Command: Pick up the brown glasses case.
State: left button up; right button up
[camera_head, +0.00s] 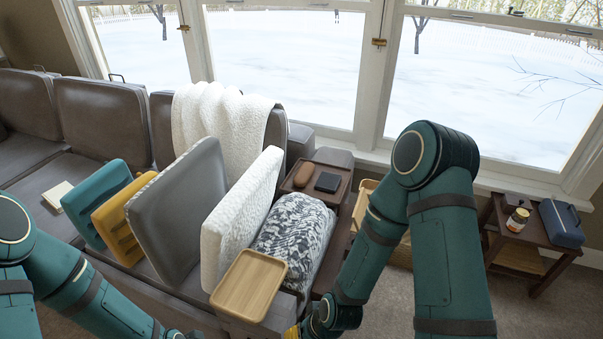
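The brown glasses case (304,173) is a small rounded brown shape. It lies in a dark brown wooden tray (328,202) at the far right end of the sofa, to the left of a dark flat square object (327,182). Nothing covers it, and no gripper is near it. My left arm reaches in along the lower left and my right arm bends down in the middle right.
A wooden tray (250,285) lies in front of a patterned grey cushion (294,228). A side table (535,236) holds a jar (517,220) and a blue box (561,222).

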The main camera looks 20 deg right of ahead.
aim_at(303, 175)
jog(key=l+z, duration=0.25)
jog(key=l, duration=0.9)
jog(key=i+l, duration=0.1)
jog(key=l, duration=0.2)
jog(key=l+z, duration=0.15)
jog(key=l, duration=0.2)
jog(key=i+l, duration=0.15)
jog(key=l, duration=0.15)
jog(key=i+l+z, duration=0.15)
jog(key=i, duration=0.35)
jog(key=i+z, duration=0.1)
jog(key=i, duration=0.45)
